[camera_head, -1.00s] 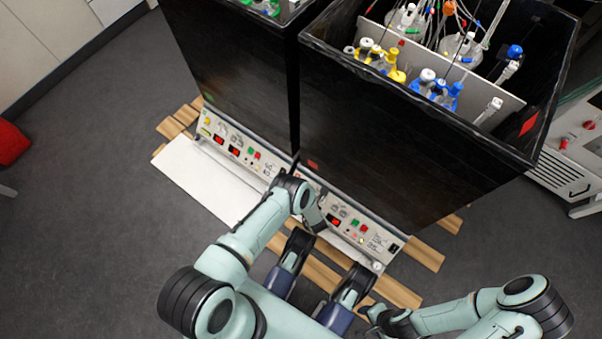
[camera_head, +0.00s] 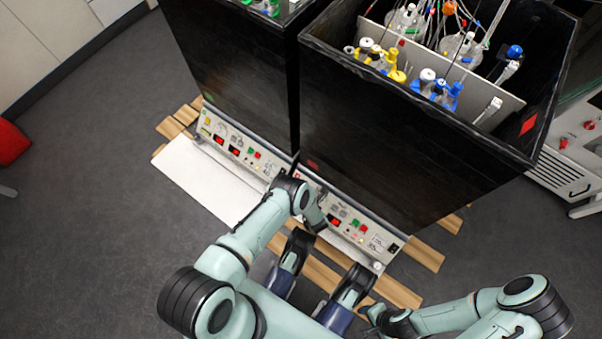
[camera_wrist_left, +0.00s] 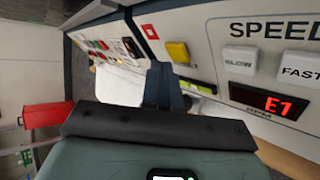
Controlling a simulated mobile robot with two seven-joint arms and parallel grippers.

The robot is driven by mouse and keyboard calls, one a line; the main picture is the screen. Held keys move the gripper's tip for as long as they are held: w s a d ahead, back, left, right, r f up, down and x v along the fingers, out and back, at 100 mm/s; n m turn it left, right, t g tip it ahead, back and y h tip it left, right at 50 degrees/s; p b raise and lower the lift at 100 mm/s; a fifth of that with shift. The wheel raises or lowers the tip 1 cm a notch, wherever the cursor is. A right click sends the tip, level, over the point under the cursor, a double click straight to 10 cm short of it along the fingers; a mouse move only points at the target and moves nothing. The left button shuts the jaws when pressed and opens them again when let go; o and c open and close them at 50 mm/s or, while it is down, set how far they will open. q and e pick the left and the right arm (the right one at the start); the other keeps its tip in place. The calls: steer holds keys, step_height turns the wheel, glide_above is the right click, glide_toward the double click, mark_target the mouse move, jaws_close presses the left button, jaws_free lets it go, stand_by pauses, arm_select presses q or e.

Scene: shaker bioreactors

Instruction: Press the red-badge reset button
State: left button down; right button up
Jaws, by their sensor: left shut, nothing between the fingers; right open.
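The right shaker's control panel (camera_head: 372,236) faces me low on its black housing. In the left wrist view a red-outlined square badge (camera_wrist_left: 150,31) is on this panel, with a yellow button (camera_wrist_left: 178,52) just right of it. My left gripper (camera_wrist_left: 163,70) is shut and empty, its dark fingers pointing at the panel just below and left of the yellow button; I cannot tell whether they touch it. In the head view my left wrist hides these fingers and the button. My right gripper (camera_head: 370,314) is open and empty at lower right, away from the panel.
The left shaker's similar panel (camera_head: 238,148) stands alongside. A white board (camera_head: 200,182) and wooden slats (camera_head: 423,254) lie at the bases. Flasks fill the open right housing.

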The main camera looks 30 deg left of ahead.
arm_select(q)
steer(key=shift+w+f, duration=0.15)
steer(key=shift+f, duration=0.05)
steer(key=shift+w+f, duration=0.3)
stand_by(0.8)
steer(key=shift+s+r, duration=0.1)
steer(key=shift+s+r+p, duration=0.5)
steer(key=shift+r+p, duration=0.05)
steer(key=shift+p, duration=0.55)
steer(key=s+r+p, duration=0.1)
steer(key=s+p, duration=0.1)
steer(key=s+r+p, duration=0.1)
steer(key=r+p, duration=0.1)
steer(key=shift+s+a+r+p, duration=0.15)
steer(key=shift+s+a+p, duration=0.05)
steer(key=shift+s+p, duration=0.2)
